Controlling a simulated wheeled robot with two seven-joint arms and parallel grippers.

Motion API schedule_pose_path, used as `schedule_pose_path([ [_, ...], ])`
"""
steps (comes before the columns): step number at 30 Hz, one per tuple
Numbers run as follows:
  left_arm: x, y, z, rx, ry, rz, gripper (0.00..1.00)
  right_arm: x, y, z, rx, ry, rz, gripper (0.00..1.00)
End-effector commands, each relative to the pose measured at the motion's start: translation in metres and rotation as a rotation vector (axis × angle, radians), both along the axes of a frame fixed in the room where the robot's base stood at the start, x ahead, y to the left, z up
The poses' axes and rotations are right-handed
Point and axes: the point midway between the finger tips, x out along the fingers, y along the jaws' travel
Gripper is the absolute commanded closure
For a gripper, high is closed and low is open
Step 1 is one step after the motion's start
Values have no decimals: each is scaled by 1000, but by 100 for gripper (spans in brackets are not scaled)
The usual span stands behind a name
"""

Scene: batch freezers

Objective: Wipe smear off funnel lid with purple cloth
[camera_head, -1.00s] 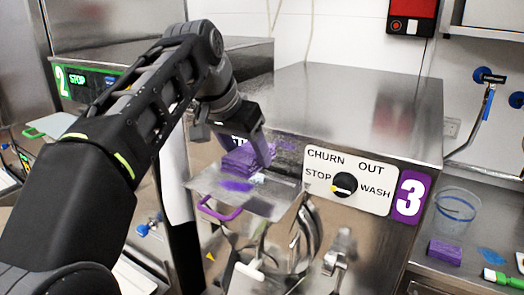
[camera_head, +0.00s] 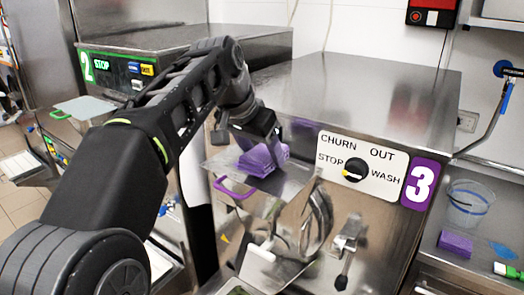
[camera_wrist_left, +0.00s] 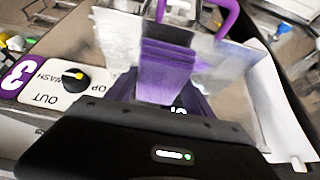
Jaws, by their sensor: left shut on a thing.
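My left gripper (camera_head: 262,140) is shut on the folded purple cloth (camera_head: 262,160). It holds the cloth down at the funnel lid (camera_head: 286,188), a flat translucent plate with a purple handle (camera_head: 232,190) on the front of machine 3. The cloth looks to be touching the lid, with the handle just in front of it. In the left wrist view the cloth (camera_wrist_left: 168,65) hangs from the jaws over the lid (camera_wrist_left: 118,38). A faint purple tint (camera_wrist_left: 204,63) shows beside the cloth there; I cannot tell whether it is smear. The cloth hides part of the lid. My right gripper is not in view.
The control panel (camera_head: 385,150) with its black knob is close right of the cloth. A metal spout lever (camera_head: 347,245) stands below. A second purple cloth (camera_head: 455,243) and a clear beaker (camera_head: 470,203) are on the right counter. Machine 2 (camera_head: 180,50) is at left.

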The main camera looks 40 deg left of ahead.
Motion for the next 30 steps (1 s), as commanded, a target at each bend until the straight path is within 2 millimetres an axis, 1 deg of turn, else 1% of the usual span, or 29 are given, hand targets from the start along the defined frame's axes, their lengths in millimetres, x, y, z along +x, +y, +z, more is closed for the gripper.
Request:
schedule_pose_path([
  [7, 0, 0, -1, 0, 0, 0, 71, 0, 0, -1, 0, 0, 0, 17],
  [30, 0, 0, -17, 0, 0, 0, 71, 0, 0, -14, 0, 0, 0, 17],
])
